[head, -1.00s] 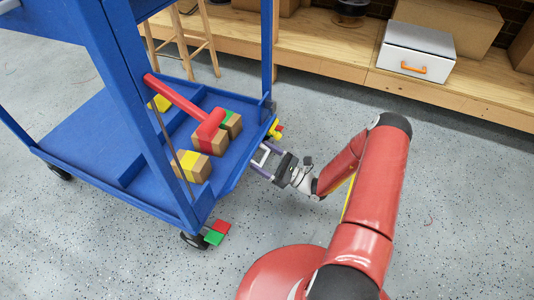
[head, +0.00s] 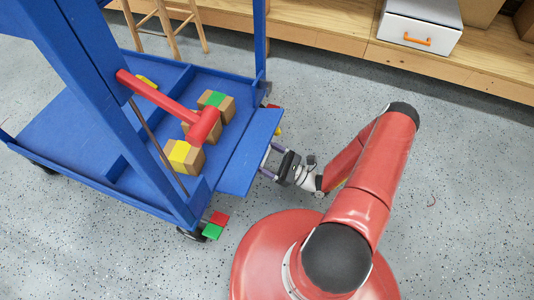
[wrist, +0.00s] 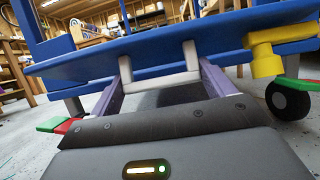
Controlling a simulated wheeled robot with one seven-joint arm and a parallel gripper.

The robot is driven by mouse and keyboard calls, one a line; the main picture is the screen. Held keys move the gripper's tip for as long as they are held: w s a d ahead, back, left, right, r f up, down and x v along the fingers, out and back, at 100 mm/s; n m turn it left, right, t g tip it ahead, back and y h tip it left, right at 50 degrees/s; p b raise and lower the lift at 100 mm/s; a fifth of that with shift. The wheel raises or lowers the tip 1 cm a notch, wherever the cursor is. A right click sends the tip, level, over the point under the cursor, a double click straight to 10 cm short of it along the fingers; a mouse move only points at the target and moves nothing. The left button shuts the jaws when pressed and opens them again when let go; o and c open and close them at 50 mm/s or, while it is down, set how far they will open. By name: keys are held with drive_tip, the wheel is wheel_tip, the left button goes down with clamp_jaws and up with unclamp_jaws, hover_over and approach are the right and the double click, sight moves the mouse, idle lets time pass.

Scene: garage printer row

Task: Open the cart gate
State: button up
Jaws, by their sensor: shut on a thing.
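The blue cart (head: 60,125) stands at the left in the head view. Its blue gate (head: 250,150) leans outward from the lower shelf, close to flat, with its broad face showing. My gripper (head: 267,163) is at the gate's outer edge. In the wrist view, my gripper (wrist: 160,85) is shut on the pale U-shaped handle (wrist: 162,80) of the gate (wrist: 225,40), one finger at each side. A yellow latch (wrist: 264,55) shows right of the handle, apart from my fingers.
A red mallet (head: 165,100) and several wooden blocks (head: 188,157) are on the cart's lower shelf. A red tile (head: 219,218) and a green tile (head: 212,231) show beside the front wheel. A wooden bench with a white box (head: 420,30) stands behind. The floor at right is clear.

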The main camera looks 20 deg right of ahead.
drive_tip(key=shift+w+a+f, duration=0.15)
drive_tip(key=o, duration=1.3)
drive_tip(key=v, duration=0.7)
drive_tip(key=shift+s+d, duration=0.2)
drive_tip(key=shift+d, duration=0.1)
